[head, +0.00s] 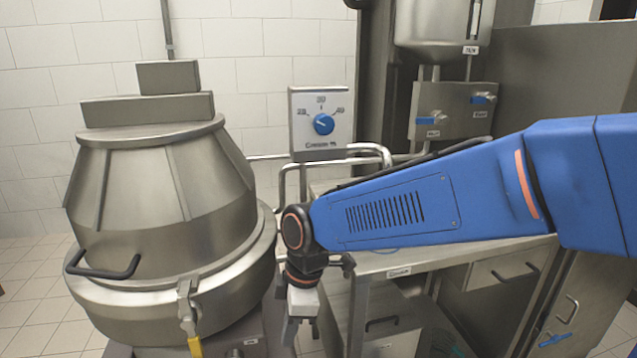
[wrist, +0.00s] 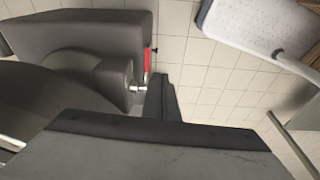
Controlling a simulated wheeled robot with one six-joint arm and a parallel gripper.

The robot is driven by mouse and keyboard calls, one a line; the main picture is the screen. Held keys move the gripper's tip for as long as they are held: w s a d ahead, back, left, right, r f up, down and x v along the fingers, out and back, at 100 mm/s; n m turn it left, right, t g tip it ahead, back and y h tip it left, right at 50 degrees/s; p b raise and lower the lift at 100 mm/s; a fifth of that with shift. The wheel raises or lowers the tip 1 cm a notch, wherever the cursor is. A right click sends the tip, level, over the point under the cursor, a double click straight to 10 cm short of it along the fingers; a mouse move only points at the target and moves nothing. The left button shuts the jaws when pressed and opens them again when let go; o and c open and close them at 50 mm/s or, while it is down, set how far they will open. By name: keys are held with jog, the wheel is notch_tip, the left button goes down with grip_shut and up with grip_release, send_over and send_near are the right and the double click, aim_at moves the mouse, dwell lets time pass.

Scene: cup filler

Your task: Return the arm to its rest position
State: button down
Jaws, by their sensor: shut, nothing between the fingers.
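My blue arm (head: 400,208) reaches in from the right across the middle of the head view. My gripper (head: 300,335) hangs at its end, pointing down, just right of the large steel kettle with a lid (head: 165,215). A gap shows between the gripper and the kettle's rim. The gripper is shut and empty. In the wrist view its dark fingers (wrist: 161,95) are together with nothing between them. The lower end of the gripper is near the bottom of the head view.
A control box with a blue dial (head: 322,124) stands behind my arm. A steel tank with blue-handled valves (head: 455,110) is at the back right. A steel counter (head: 400,262) lies below and behind my arm. Tiled floor (head: 35,305) is clear at the left.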

jog(key=s+d+r+m+t+h, duration=0.1)
jog(key=s+d+r+m+t, duration=0.15)
jog(key=d+m, duration=0.8)
jog(key=s+d+r+m+t, duration=0.1)
jog(key=d+r+m, duration=0.2)
jog(key=d, duration=1.4)
jog(key=s+d+m+t+h, duration=0.1)
jog(key=s+d+m, duration=0.4)
jog(key=d+m, duration=0.1)
jog(key=shift+d+f, duration=0.3)
jog(key=shift+d, duration=0.4)
